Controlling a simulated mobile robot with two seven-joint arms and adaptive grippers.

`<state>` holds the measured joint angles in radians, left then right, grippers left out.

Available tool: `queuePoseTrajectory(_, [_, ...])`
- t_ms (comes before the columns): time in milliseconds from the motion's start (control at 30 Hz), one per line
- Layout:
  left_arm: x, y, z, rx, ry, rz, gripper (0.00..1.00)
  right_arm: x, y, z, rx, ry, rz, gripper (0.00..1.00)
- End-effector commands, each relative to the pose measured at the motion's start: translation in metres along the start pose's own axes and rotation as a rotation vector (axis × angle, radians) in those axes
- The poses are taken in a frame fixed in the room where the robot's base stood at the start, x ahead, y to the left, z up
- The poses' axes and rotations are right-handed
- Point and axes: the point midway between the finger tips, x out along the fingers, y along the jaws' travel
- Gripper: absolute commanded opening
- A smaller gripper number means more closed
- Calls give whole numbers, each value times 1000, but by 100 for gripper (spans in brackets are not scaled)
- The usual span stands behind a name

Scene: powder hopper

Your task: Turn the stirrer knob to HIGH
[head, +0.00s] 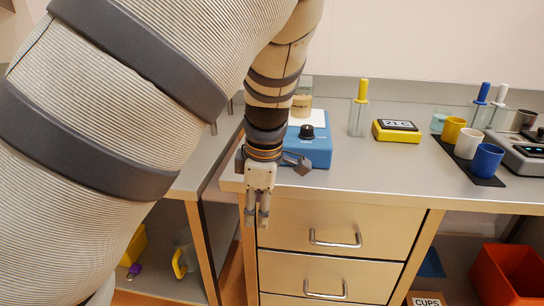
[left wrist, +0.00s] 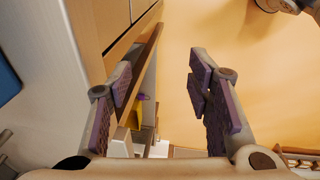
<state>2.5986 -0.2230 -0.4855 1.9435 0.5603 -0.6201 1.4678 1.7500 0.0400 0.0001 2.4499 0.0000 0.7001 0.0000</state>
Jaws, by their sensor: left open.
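The blue stirrer (head: 318,151) stands on the bench near its front left, partly hidden behind my left arm. Its black knob (head: 307,131) shows on the front face; its setting is too small to read. A container with tan contents (head: 301,104) shows at the back of the stirrer. My left gripper (head: 257,222) points down in front of the bench's front edge, left of and lower than the knob, apart from it. In the left wrist view the gripper (left wrist: 160,78) is open, with nothing between its fingers. My right gripper is not in view.
A clear vessel with a yellow top (head: 360,112), a yellow display unit (head: 397,131) and cups on a black mat (head: 488,181) stand to the right. A drawer handle (head: 335,241) sticks out below the bench top. Bare bench lies right of the stirrer.

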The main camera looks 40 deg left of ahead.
Motion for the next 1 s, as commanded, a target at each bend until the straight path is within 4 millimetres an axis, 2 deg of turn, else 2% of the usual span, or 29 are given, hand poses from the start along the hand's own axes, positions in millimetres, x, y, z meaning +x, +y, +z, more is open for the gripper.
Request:
queuePoseTrajectory(200, [50, -26, -13, 249, 73, -37, 46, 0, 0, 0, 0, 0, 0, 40])
queuePoseTrajectory(500, [108, -68, -29, 620, 129, -93, 46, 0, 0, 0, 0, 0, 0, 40])
queuePoseTrajectory(700, [127, -85, -34, 763, 136, -112, 46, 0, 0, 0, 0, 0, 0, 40])
queuePoseTrajectory(1000, [130, -88, -34, 789, 136, -115, 46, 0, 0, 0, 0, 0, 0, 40])
